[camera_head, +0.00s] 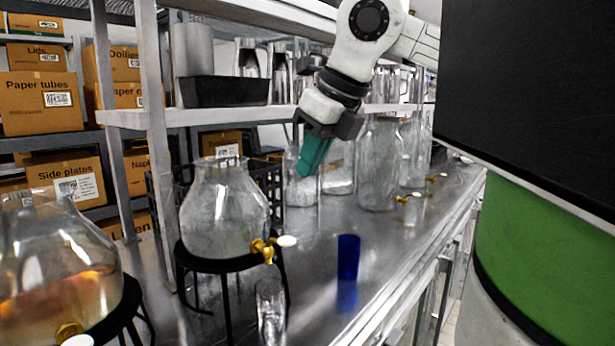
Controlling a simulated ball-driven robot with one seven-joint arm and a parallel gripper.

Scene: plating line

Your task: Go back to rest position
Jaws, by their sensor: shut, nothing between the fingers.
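My gripper (312,156) hangs over the back part of the steel counter, with its teal fingers pointing down and slightly left. The fingers are shut with nothing seen between them. My white arm (352,55) comes in from the upper right. A small blue cup (348,258) stands upright on the counter, below and to the right of my gripper and apart from it. A clear glass (271,312) stands under the gold tap of a glass dispenser (224,212) on a black stand.
Another dispenser (60,270) with amber liquid stands at the near left. Large glass jars (378,165) with gold taps line the counter behind my gripper. A shelf (210,116) holds a black tray (226,92). Cardboard boxes (40,103) fill a left rack. The counter right of the blue cup is clear.

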